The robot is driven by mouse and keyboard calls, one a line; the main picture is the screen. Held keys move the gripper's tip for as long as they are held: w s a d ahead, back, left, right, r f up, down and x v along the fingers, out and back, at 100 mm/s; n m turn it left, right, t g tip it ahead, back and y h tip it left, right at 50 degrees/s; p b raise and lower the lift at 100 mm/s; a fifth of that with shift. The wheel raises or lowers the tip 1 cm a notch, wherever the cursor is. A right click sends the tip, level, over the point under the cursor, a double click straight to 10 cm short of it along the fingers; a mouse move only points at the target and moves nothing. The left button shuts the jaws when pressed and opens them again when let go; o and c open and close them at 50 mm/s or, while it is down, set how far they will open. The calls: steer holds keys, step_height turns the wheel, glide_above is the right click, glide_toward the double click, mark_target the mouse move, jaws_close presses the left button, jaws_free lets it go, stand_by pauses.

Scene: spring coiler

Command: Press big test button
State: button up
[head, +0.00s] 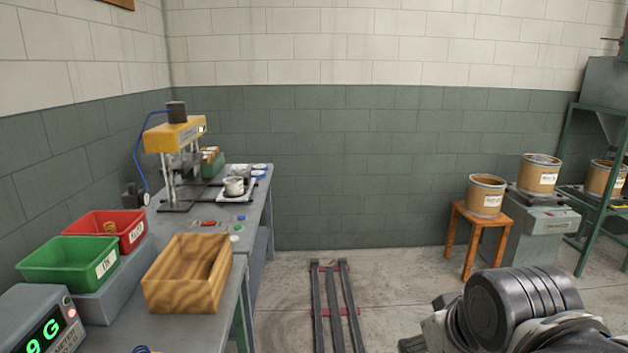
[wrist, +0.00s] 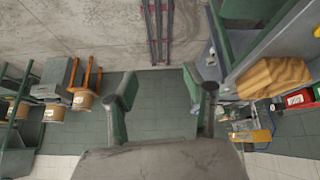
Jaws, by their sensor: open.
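On the left workbench (head: 259,190) a small panel with red buttons (head: 208,223) lies in front of the yellow press (head: 176,135). I cannot tell which of these is the big test button, as labels are too small to read. My gripper (wrist: 158,92) is open and empty in the wrist view, with its two green-padded fingers apart above the floor, away from the bench. In the head view only part of my arm shows at the lower right.
A wooden box (head: 187,275), a green bin (head: 68,265), a red bin (head: 107,230) and a display unit (head: 42,322) crowd the near bench. Floor rails (head: 334,305) run down the middle. Buckets (head: 486,196) and a green metal frame (head: 592,225) stand right.

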steer(key=shift+s+d+f+m+t, duration=0.15)
steer(key=shift+s+d+f+m, duration=0.3)
steer(key=shift+s+d, duration=0.15)
steer(key=shift+s+d+f+m+t, duration=0.15)
steer(key=shift+s+d+f+m, duration=0.3)
steer(key=shift+s+d, duration=0.15)
